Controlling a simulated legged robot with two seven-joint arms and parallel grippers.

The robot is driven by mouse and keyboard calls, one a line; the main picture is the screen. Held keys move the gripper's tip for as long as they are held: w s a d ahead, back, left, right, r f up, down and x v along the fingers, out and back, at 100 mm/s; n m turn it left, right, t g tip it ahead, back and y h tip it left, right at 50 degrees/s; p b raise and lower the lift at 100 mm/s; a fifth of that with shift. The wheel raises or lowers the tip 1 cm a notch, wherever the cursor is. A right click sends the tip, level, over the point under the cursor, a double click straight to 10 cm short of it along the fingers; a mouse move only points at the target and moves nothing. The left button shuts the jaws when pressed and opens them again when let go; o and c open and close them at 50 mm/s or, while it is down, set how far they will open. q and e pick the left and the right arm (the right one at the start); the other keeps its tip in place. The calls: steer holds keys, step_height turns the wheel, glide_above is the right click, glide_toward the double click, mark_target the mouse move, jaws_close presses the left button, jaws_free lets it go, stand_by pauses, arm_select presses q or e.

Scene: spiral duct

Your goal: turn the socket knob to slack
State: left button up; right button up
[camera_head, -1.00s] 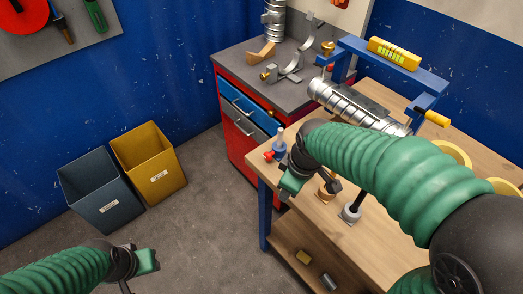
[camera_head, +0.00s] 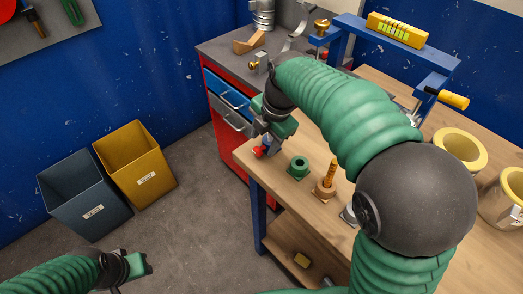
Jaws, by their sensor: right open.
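A small blue fitting (camera_head: 267,141) with a red knob (camera_head: 259,152) stands at the near left corner of the wooden bench (camera_head: 305,214); I cannot tell for sure that this is the socket knob. My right gripper (camera_head: 270,124) is open, pointing down right over this fitting and hiding its upper part. Whether the fingers touch it cannot be seen. Beside it stand a green socket (camera_head: 298,167), a brown socket with an orange peg (camera_head: 325,188) and a grey socket (camera_head: 348,215), partly hidden by my arm. My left gripper (camera_head: 128,268) is low at the left, away from the bench; its jaw opening is unclear.
A blue clamp frame (camera_head: 390,45) with a yellow level (camera_head: 397,29) stands behind my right arm, which hides most of the duct. Yellow rings (camera_head: 461,150) stand at right. A red cabinet (camera_head: 229,148) adjoins the bench. Grey (camera_head: 85,195) and yellow (camera_head: 136,160) bins stand on the floor.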

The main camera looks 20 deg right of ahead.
mark_target(257, 150)
steer(key=f, duration=0.1)
steer(key=a+f, duration=0.1)
steer(key=f, duration=0.1)
steer(key=w+a+f, duration=0.1)
steer(key=shift+a+f, duration=0.15)
steer(key=shift+a, duration=0.1)
steer(key=shift+d, duration=0.6)
steer(key=shift+c, duration=0.4)
steer(key=shift+d, duration=0.1)
steer(key=shift+c, duration=1.1)
steer(key=shift+a, duration=0.3)
jaws_close()
